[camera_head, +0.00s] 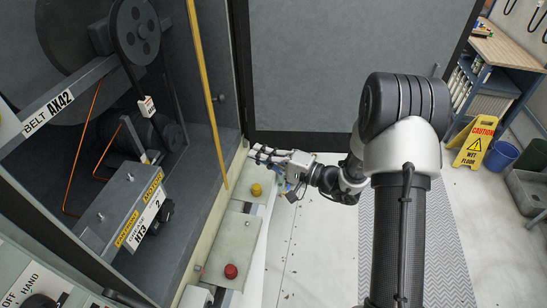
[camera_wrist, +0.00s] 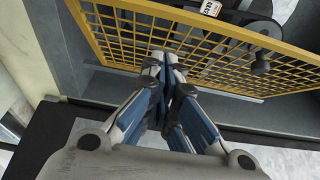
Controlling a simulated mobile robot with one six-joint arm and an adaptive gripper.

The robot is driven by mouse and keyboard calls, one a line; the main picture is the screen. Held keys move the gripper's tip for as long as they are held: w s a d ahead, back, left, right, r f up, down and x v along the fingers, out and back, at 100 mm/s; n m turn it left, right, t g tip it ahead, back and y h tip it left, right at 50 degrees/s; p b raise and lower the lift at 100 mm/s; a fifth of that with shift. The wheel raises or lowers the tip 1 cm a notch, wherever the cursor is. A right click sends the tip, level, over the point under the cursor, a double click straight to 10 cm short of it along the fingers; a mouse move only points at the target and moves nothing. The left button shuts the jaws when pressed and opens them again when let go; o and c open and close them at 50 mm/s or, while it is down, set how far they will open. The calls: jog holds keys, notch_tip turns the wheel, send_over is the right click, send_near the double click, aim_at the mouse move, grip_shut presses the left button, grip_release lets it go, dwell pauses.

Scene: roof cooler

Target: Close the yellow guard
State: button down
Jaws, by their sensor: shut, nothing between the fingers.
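The yellow guard (camera_head: 206,90) shows nearly edge-on in the head view, as a thin upright strip at the right side of the machine's opening. In the wrist view it is a yellow mesh panel (camera_wrist: 200,43) across the top, with machine parts visible behind it. My gripper (camera_head: 255,152) is to the right of the guard's lower part in the head view. In the wrist view my gripper (camera_wrist: 165,62) is shut and empty, its fingertips overlapping the mesh near its lower bar.
A black pulley (camera_head: 135,30) and belt are inside the machine at left. A yellow knob (camera_head: 256,190) and a red button (camera_head: 231,271) stand on the ledge below my gripper. A grey panel (camera_head: 345,65) stands behind. A wet-floor sign (camera_head: 474,142) is at far right.

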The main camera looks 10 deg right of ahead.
jog(key=w+a, duration=0.1)
jog(key=a, duration=0.5)
jog(key=shift+a, duration=0.25)
